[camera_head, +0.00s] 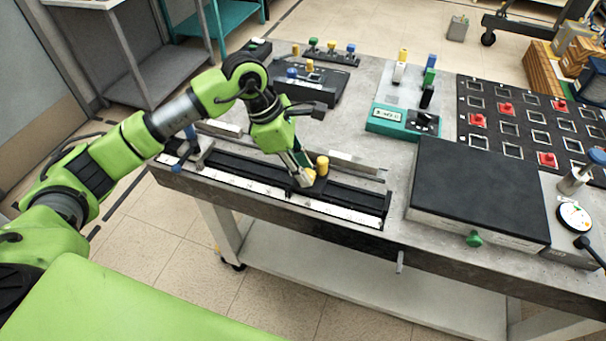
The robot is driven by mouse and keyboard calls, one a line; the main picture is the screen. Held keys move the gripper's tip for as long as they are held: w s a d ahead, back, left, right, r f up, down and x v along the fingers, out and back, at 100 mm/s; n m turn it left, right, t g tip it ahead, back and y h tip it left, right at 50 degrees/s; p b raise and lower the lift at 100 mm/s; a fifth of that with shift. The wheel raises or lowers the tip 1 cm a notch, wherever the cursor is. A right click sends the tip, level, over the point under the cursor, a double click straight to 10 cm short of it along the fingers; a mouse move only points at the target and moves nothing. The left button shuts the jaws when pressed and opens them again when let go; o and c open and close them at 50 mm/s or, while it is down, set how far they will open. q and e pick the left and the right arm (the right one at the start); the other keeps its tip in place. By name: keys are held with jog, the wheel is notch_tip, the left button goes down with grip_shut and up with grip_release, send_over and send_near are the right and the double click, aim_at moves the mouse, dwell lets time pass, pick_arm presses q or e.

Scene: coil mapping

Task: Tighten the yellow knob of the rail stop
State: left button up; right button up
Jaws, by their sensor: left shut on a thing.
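The black rail (350,197) with a white scale strip along its front lies near the table's front edge. A small dark rail stop (306,190) sits on it, right of the middle. A yellow knob (310,176) shows low at the stop, partly hidden by my fingers. My left gripper (304,178) reaches down from the upper left and is shut on this yellow knob. A taller yellow cylinder (322,166) stands upright just right of the fingertips; whether it belongs to the stop I cannot tell. My right gripper is not in view.
A large dark-topped box (478,185) stands right of the rail. A teal device (400,121) and a black board with red pieces (530,120) are behind it. A blue-handled clamp (190,150) is at the rail's left end. Bare table (345,125) lies behind the rail.

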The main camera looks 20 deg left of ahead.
pick_arm(q)
jog(key=shift+o, duration=0.2)
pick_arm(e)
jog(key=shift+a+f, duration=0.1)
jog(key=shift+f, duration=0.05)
pick_arm(q)
jog(key=o, duration=1.1)
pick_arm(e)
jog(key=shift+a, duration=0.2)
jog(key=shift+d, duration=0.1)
pick_arm(q)
jog(key=shift+a+r, duration=0.1)
jog(key=shift+r, duration=0.15)
jog(key=v, duration=1.1)
jog(key=shift+a+r, duration=0.1)
jog(key=shift+r, duration=0.15)
jog(key=shift+f, duration=0.1)
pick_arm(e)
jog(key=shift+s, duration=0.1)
